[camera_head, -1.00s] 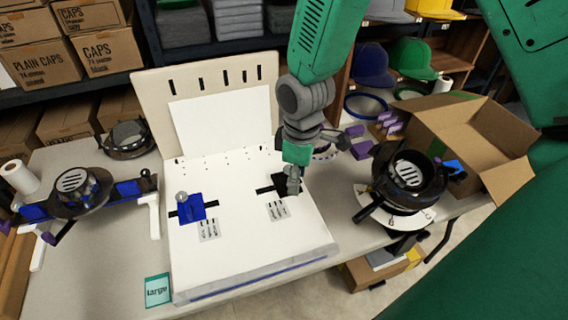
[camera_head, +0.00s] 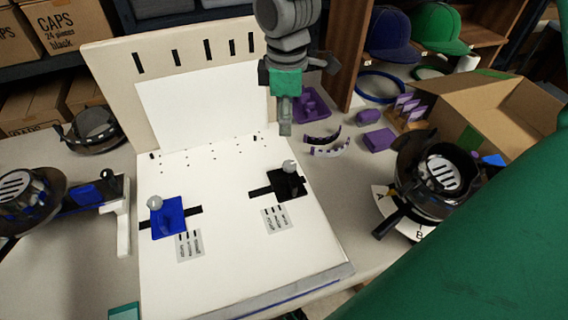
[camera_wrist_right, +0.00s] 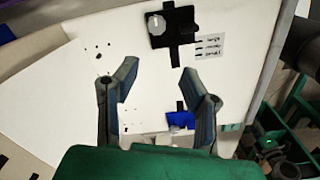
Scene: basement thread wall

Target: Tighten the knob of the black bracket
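The black bracket (camera_head: 292,187) sits in a slot on the right side of the white board (camera_head: 225,245). Its round grey knob (camera_head: 290,166) stands on top. In the right wrist view the black bracket (camera_wrist_right: 178,32) and its knob (camera_wrist_right: 156,24) lie beyond my fingertips. My right gripper (camera_head: 285,129) hangs above and behind the bracket, apart from it. In the wrist view my right gripper (camera_wrist_right: 160,70) has its two fingers spread with nothing between them. My left gripper is not in view.
A blue bracket (camera_head: 172,219) with a similar knob sits left on the board. A tall back panel (camera_head: 120,65) stands behind. Purple parts (camera_head: 378,139) and dark strips lie to the right, near a black round device (camera_head: 440,175) and an open cardboard box (camera_head: 480,100).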

